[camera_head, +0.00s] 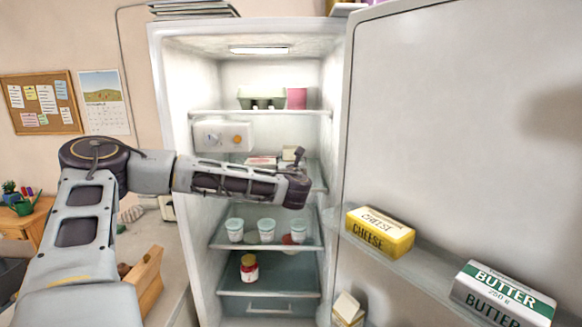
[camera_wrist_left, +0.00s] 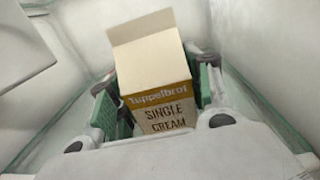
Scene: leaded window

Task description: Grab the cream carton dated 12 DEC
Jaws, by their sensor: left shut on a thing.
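A single cream carton (camera_wrist_left: 158,80) with a white gable top and a brown band stands between the fingers of my left gripper (camera_wrist_left: 158,95) in the left wrist view. The fingers are shut on its sides. Its printed date does not show. In the head view my left gripper (camera_head: 299,182) is inside the open fridge at the middle shelf, its fingers mostly hidden by the wrist. A small beige shape (camera_head: 290,153) shows just above it; I cannot tell if it is the held carton. Another pale carton (camera_head: 347,308) stands low in the door. My right gripper is not in view.
The open fridge door (camera_head: 460,130) is on the right, with a cheese pack (camera_head: 379,234) and a butter pack (camera_head: 503,295) on its shelf. An egg box (camera_head: 261,98) is on top.

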